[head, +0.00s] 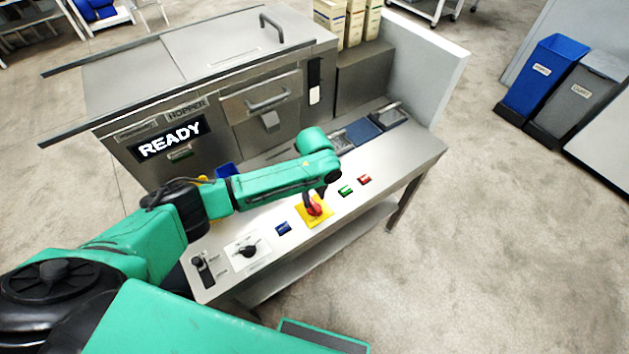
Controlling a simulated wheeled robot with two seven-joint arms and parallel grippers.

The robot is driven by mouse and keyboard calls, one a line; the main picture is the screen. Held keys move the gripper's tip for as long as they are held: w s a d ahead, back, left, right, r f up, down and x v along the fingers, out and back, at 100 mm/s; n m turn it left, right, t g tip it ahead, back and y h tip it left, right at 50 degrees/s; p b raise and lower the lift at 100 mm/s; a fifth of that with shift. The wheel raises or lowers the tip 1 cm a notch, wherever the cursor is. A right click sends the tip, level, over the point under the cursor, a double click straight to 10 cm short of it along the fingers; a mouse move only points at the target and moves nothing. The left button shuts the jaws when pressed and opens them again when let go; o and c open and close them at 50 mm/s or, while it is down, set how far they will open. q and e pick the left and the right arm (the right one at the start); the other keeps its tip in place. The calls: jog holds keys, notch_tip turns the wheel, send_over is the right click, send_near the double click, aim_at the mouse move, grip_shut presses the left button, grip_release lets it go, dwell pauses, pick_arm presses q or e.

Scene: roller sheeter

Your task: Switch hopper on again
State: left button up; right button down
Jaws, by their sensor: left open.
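The hopper machine (222,85) stands behind the control ledge, and its dark display (170,141) reads "READY". On the sloping ledge (385,160), a red mushroom button (315,209) sits on a yellow plate (327,217). A green button (346,191) and a red button (364,180) are to its right. A blue button (283,228), a black rotary switch (248,250) and a black lever switch (203,268) are to its left. My left gripper (313,201) points down right at the red mushroom button and partly covers it. Whether they touch cannot be told. My right gripper is out of view.
Small dark trays (362,131) lie at the back right of the ledge. A grey side panel (430,75) closes the right end. Cartons (347,20) stand at the back. Blue (548,75) and grey (585,98) bins stand far right; the floor before them is clear.

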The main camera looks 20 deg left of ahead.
aim_at(314, 204)
pick_arm(q)
notch_tip(314, 204, up, 12)
jog(key=b, duration=0.1)
jog(key=shift+f, duration=0.15)
dwell(0.6)
